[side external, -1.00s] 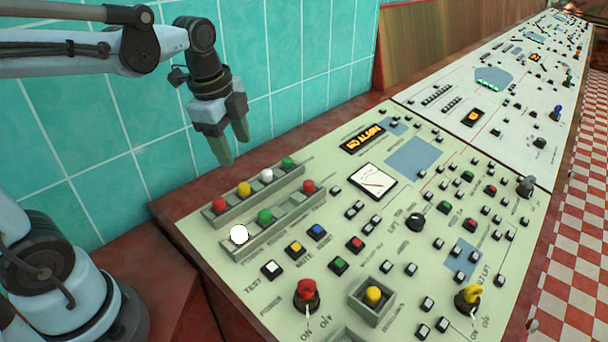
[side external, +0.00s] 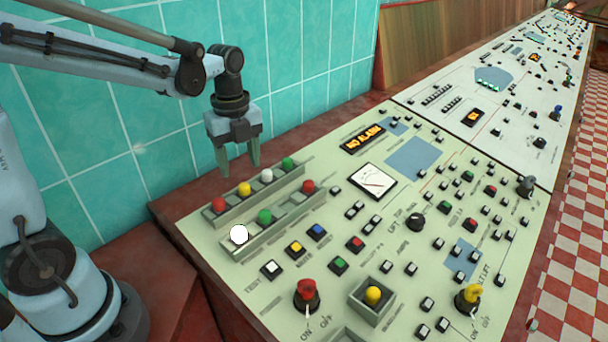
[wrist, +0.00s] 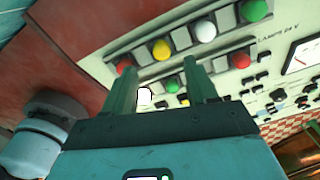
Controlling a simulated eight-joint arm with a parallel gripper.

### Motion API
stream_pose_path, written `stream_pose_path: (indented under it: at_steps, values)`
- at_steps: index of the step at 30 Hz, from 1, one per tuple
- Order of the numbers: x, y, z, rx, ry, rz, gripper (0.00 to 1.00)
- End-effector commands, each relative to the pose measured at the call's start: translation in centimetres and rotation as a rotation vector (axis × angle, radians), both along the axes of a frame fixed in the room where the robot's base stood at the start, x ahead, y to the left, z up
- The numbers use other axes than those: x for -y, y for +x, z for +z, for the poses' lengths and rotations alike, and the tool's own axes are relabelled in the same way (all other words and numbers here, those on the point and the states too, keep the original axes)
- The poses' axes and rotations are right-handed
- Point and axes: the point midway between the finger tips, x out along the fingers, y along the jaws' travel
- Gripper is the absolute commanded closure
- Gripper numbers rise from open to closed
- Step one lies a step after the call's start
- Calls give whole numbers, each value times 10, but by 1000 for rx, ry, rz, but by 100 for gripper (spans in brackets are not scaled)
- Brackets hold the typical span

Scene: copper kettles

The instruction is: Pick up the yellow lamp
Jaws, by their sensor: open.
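The yellow lamp (side external: 244,189) is a small dome in the back lamp rack, between a red lamp (side external: 219,204) and a white lamp (side external: 266,175). It also shows in the wrist view (wrist: 161,49), beyond my fingertips. My gripper (side external: 239,168) points down above the back rack, close over the yellow lamp. Its two green fingers are apart with nothing between them, as the wrist view also shows (wrist: 160,75). I cannot tell the exact height of the fingertips over the lamp.
A green lamp (side external: 288,162) ends the back rack. The front rack (side external: 284,217) holds white, green and red lamps. Another yellow dome (side external: 373,294) sits in a square box nearer the camera. The tiled wall (side external: 310,60) stands close behind the console.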

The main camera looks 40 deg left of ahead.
Motion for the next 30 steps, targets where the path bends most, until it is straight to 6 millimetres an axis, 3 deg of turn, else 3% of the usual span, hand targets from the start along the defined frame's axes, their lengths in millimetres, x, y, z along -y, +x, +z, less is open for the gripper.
stream_pose_path:
  at_steps: [7,18,28,30]
  values:
    - [1,0,-13,0,0,0,43]
    - [4,2,-54,1,1,0,43]
    - [4,2,-58,2,0,1,43]
    - [4,2,-58,2,0,1,53]
